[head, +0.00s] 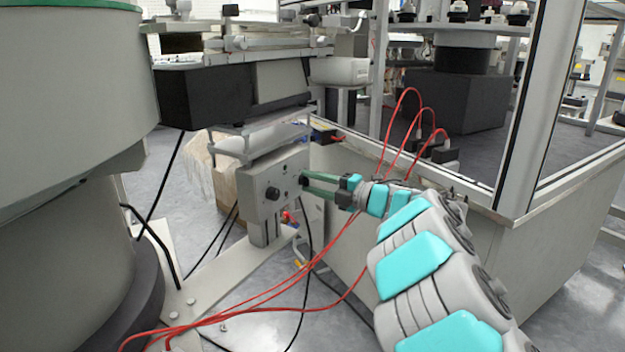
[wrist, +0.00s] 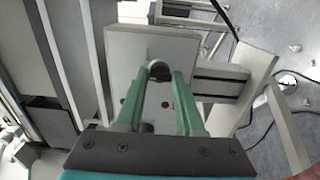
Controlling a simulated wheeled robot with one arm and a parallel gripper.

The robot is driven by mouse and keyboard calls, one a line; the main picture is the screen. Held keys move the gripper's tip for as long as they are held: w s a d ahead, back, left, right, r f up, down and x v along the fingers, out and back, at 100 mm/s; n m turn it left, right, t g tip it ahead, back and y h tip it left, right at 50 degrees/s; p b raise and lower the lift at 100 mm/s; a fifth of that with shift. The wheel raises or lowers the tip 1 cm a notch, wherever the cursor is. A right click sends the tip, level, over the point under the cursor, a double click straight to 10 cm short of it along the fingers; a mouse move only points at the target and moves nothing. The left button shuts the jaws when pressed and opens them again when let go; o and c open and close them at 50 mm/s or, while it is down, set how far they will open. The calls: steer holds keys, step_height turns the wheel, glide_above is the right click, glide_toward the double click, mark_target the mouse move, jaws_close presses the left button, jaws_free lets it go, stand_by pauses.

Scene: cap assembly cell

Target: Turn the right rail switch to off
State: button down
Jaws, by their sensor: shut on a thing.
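A grey switch box (head: 253,182) stands on a post beside the machine, with a dark knob (head: 272,193) and smaller round fittings on its face. My gripper (head: 304,182) reaches in from the right, its green fingers at the right part of that face. In the wrist view, my gripper (wrist: 159,76) has its two fingertips on either side of a round switch knob (wrist: 158,69) and is shut on it. The fingers partly cover the knob, so its exact setting cannot be read. A small red dot (wrist: 165,105) shows between the fingers.
Red cables (head: 270,290) run past my arm and across the floor. A clear ledge (head: 268,137) sits just above the box. A grey cabinet wall (head: 400,220) stands behind my arm, and the large machine column (head: 70,130) fills the left.

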steer(key=shift+f, duration=0.1)
steer(key=c, duration=0.5)
jaws_free()
steer(key=shift+v, duration=3.9)
